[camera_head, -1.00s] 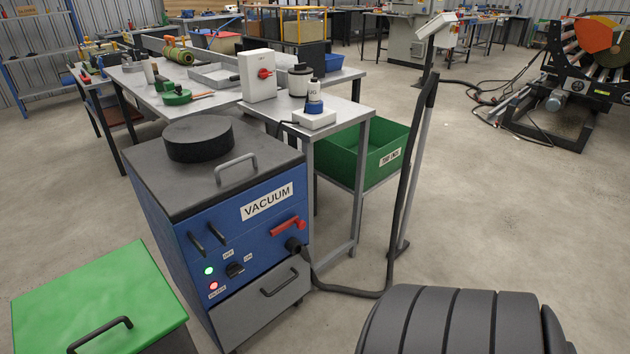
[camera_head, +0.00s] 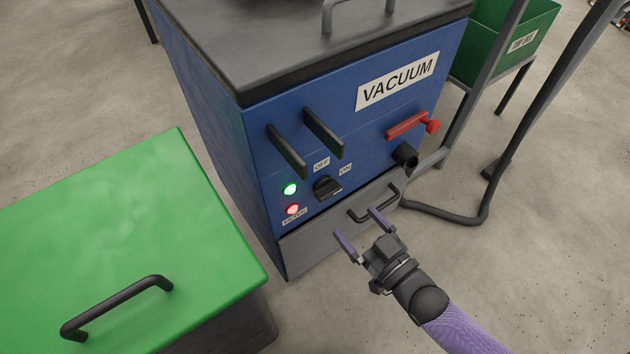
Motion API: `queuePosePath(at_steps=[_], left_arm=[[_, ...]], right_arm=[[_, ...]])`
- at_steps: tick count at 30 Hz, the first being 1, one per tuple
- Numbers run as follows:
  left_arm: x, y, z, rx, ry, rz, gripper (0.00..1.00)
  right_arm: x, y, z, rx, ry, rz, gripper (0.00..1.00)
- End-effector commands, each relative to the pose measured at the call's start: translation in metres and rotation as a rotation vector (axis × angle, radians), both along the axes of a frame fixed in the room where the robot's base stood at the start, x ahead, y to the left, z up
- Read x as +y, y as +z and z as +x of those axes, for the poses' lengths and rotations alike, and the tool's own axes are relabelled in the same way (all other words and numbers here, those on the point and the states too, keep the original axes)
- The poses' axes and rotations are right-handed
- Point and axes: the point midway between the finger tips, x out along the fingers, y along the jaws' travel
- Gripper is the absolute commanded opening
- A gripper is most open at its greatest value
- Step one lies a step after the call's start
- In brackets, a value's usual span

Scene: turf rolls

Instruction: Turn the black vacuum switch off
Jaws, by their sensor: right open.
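The black vacuum switch (camera_head: 327,188) is a small rotary knob on the blue front of the vacuum unit (camera_head: 225,125). An OFF label (camera_head: 321,164) sits above it and an ON label (camera_head: 345,169) to its upper right. Which label the knob points at is hard to tell. A green light (camera_head: 290,188) glows left of the knob, with a red light (camera_head: 292,209) lit below it. My right gripper (camera_head: 361,228) is open and empty, below and right of the knob, in front of the grey drawer and apart from the switch. My left gripper is not in view.
Two dark handles (camera_head: 305,140), a red lever (camera_head: 412,125) and a black hose port (camera_head: 405,156) stick out of the panel. A green-lidded box (camera_head: 130,225) stands at left; a black hose lies at right.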

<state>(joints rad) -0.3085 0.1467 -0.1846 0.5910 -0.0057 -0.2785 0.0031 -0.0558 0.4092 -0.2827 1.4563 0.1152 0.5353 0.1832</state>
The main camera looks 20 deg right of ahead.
Motion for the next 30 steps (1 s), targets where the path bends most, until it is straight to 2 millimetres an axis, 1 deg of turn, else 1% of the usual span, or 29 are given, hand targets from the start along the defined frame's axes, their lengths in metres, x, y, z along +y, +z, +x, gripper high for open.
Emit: queuePosePath(at_steps=[1, 6, 10, 12, 15, 21, 22, 23, 24, 26, 27, 29, 30], left_arm=[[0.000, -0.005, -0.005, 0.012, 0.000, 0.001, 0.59], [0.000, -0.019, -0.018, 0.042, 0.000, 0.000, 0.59], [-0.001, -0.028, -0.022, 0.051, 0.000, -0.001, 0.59], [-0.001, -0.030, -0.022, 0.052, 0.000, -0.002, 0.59], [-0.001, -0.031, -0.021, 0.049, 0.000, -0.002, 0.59], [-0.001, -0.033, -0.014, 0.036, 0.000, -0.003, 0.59], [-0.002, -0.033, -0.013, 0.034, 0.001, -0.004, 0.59], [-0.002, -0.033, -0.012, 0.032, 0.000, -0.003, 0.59], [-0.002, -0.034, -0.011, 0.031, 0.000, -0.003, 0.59], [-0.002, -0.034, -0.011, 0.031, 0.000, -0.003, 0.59], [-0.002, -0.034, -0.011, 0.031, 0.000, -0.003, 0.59], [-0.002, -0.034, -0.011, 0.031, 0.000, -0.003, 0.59], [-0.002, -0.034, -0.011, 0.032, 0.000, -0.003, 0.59]], right_arm=[[0.003, -0.002, 0.009, -0.002, 0.000, 0.002, 1.00], [0.018, -0.005, 0.048, 0.002, 0.000, 0.002, 1.00], [0.026, -0.004, 0.071, 0.004, -0.001, 0.001, 1.00], [0.029, -0.003, 0.079, 0.003, -0.001, 0.000, 1.00], [0.031, -0.001, 0.084, 0.004, -0.001, 0.000, 1.00], [0.031, 0.001, 0.084, 0.004, -0.001, -0.001, 1.00], [0.031, 0.000, 0.084, 0.004, -0.001, -0.001, 0.96], [0.031, 0.000, 0.084, 0.004, -0.001, -0.001, 0.89], [0.031, 0.000, 0.084, 0.004, -0.001, -0.001, 0.81], [0.031, 0.000, 0.084, 0.005, -0.002, -0.002, 0.68], [0.031, 0.000, 0.084, 0.005, -0.002, -0.002, 0.60], [0.030, 0.000, 0.084, 0.005, -0.002, -0.002, 0.47], [0.030, 0.000, 0.084, 0.005, -0.002, -0.002, 0.39]])
